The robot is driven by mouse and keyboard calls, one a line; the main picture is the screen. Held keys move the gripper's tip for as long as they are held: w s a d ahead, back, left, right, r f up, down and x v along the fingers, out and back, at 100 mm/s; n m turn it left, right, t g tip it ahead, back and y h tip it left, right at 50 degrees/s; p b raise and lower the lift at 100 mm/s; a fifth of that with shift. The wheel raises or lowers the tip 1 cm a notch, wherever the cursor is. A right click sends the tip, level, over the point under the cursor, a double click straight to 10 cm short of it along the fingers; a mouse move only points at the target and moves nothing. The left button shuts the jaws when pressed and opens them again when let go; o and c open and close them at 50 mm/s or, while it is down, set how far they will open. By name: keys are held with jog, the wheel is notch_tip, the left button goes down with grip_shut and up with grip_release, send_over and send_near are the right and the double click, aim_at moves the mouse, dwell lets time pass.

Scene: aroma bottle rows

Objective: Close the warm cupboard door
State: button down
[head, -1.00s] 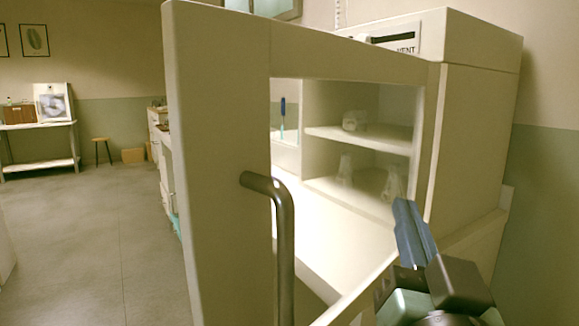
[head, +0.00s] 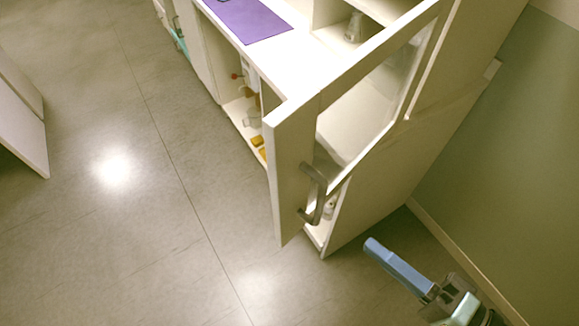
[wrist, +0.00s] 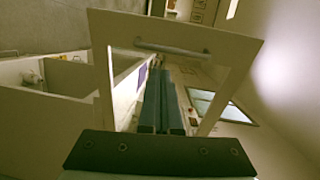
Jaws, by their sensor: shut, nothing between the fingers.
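The warm cupboard door (head: 291,155) is a cream frame around a clear pane, standing open and swung out from the cupboard. Its grey bar handle (head: 316,196) is on the free edge side. In the wrist view the door frame (wrist: 232,45) spans the picture ahead of my gripper, with the handle (wrist: 174,49) along its far bar. My gripper (head: 371,245) is shut and empty, its blue fingers pointing up-left, low and to the right of the door. The fingers (wrist: 160,76) also show in the wrist view, apart from the handle.
Behind the door is a white counter with a purple mat (head: 246,18) and shelves with small items. A lower open compartment holds yellow pieces (head: 257,140). The wall (head: 500,160) is close on the right. Open floor (head: 130,240) lies to the left.

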jog(key=s+r+y+p, duration=0.1)
jog(key=s+r+p, duration=0.1)
jog(key=s+r, duration=0.1)
jog(key=p, duration=0.3)
send_near(288, 198)
jog(key=shift+y, duration=0.3)
jog(key=x, duration=0.6)
jog(key=shift+w, duration=0.1)
jog(key=shift+w+a, duration=0.25)
jog(key=shift+a, duration=0.05)
